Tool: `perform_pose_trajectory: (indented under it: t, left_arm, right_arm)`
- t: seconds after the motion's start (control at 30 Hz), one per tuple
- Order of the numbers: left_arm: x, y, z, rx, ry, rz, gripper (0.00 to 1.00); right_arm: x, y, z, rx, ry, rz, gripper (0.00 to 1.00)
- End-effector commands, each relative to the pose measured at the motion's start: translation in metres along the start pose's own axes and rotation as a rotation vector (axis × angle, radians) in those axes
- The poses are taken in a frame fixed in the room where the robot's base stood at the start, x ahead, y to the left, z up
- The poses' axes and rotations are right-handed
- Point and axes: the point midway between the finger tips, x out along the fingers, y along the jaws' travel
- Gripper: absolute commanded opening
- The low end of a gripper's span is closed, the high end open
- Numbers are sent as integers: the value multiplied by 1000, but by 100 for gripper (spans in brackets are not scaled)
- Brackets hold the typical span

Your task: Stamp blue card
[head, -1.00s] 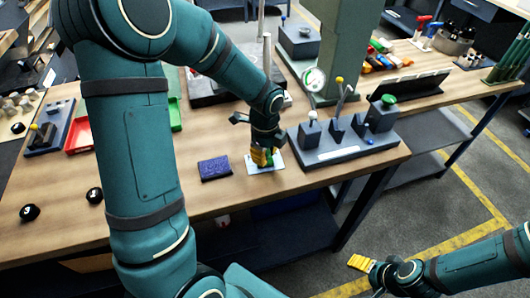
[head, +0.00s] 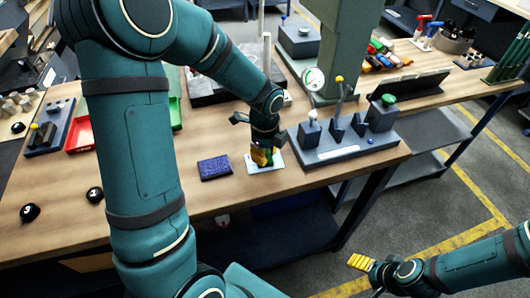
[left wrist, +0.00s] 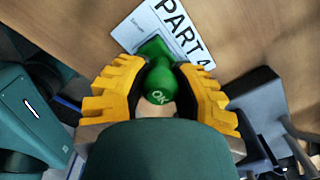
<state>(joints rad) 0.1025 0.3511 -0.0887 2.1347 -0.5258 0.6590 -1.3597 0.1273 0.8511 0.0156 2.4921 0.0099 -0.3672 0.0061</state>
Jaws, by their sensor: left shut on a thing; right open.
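My left gripper (head: 262,154) is shut on a green stamp (left wrist: 160,82), whose round knob reads OK. The stamp is over a pale card (head: 278,161) on the wooden table. I cannot tell whether the base touches the card. A dark blue pad (head: 214,168) lies just left of the card. My right gripper (head: 361,263) is open and empty, low at the right, away from the table.
A grey fixture (head: 345,145) with levers and a green button stands right of the card. A red tray (head: 80,136) and black knobs (head: 94,195) are at the left. A green column (head: 342,50) rises behind. Bare table lies in front of the pad.

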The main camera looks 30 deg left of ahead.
Motion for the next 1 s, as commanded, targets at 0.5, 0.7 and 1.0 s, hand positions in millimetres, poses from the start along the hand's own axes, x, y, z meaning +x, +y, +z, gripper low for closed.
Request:
perform_pose_trajectory:
  t: [0.5,0.7,1.0]
  left_arm:
    - [-24,0,0,-1,0,1,2]
    - [-38,0,0,0,0,0,2]
    - [-60,0,0,0,0,-1,2]
  right_arm:
    - [-19,-7,-6,3,11,1,73]
    - [-31,-11,-10,5,18,1,73]
    - [-50,-18,-14,7,23,-2,73]
